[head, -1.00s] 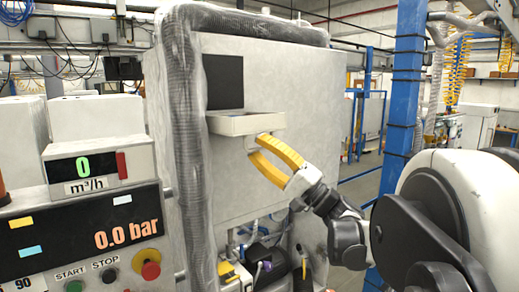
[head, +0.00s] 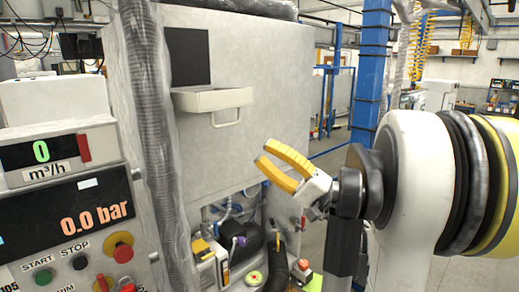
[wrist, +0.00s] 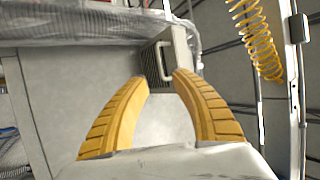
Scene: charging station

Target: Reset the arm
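My gripper (head: 266,162) has two yellow curved fingers. In the head view it is in front of the lower part of the grey cabinet, below and to the right of the small tray with a handle (head: 212,100). In the wrist view my gripper (wrist: 162,75) shows its fingers spread apart with nothing between the tips. The tray's handle (wrist: 163,61) shows beyond the fingertips, apart from them. The arm is bent, with its white and black links at the right of the head view.
The grey cabinet (head: 275,60) fills the middle. A control panel (head: 70,215) with a 0.0 bar display, buttons and a red knob stands at left. Below the cabinet are hoses and connectors (head: 235,262). A blue post (head: 371,70) stands behind at right.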

